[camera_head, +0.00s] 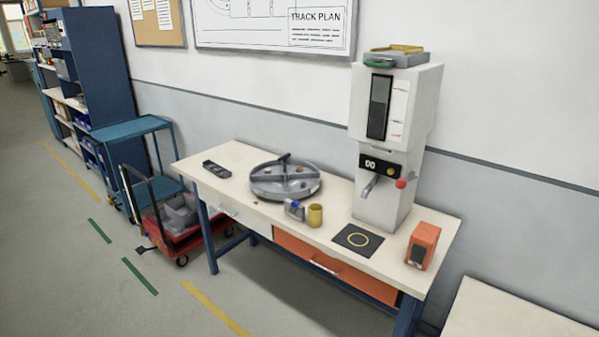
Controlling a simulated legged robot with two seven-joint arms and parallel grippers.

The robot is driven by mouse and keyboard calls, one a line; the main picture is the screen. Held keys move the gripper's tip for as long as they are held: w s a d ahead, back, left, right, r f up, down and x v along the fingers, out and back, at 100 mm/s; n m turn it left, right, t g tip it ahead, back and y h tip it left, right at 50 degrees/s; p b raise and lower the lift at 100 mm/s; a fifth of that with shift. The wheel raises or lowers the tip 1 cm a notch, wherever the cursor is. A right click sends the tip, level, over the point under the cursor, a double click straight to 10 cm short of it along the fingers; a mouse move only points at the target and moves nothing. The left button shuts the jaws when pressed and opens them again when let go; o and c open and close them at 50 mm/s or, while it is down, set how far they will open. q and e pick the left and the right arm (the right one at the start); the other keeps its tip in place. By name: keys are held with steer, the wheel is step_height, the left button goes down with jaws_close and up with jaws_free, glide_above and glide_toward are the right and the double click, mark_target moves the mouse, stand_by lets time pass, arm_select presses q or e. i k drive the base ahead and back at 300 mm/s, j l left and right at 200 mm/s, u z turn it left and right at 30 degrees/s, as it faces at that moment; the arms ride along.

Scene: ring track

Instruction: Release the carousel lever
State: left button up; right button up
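The carousel (262,186) is a round grey tray with dividers on the cream-topped table (237,158). A small grey block with a blue knob (294,210) sits at the carousel's front edge. Some small items lie in the compartments, too small to make out. Neither of my grippers is in view.
A yellow cup (315,215), a black mat with a yellow ring (351,245), a tall white dispenser (384,199) and an orange box (422,246) are to the right. A dark tray (216,169) is left. A red cart (180,238) stands beside the table; the front floor is clear.

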mark_target(294, 203)
steer(key=i+u, duration=0.45)
steer(key=i+l+u, duration=0.3)
steer(key=i+u, duration=0.15)
steer(key=i, duration=0.1)
